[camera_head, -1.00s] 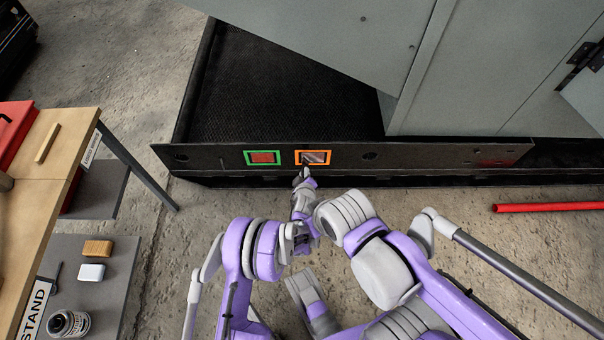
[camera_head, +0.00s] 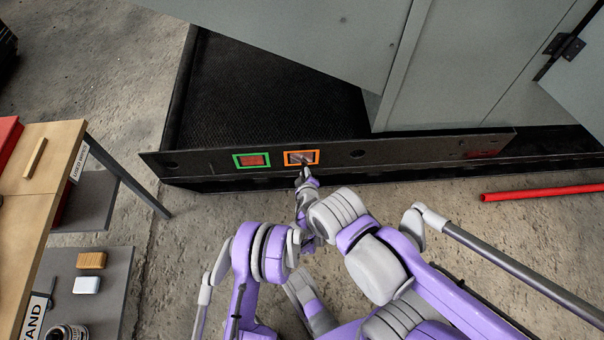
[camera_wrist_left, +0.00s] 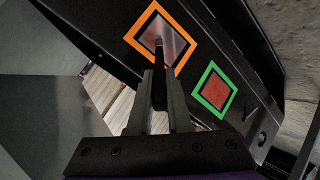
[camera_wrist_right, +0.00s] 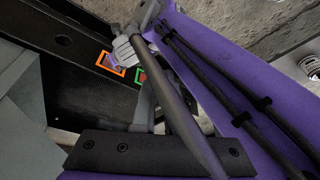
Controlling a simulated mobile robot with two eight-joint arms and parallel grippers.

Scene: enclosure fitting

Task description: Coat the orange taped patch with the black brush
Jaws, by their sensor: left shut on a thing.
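The orange taped patch (camera_head: 290,158) is on the black beam of the enclosure's base, and it also shows in the left wrist view (camera_wrist_left: 144,23). Its inside is greyish with a reddish part. My left gripper (camera_head: 305,172) is shut on the black brush (camera_wrist_left: 159,88), whose tip overlaps the middle of the patch; I cannot tell whether it touches. In the right wrist view, the patch (camera_wrist_right: 101,58) shows beyond my left arm. My right gripper's fingers (camera_wrist_right: 165,115) are partly covered there by a grey rod, so their opening is unclear.
A green-framed red patch (camera_head: 252,160) sits left of the orange one. Grey cabinet panels (camera_head: 450,70) stand above the beam. A red pipe (camera_head: 540,192) lies on the floor at right. A wooden table (camera_head: 45,190) and a grey stand (camera_head: 105,270) with small blocks are at left.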

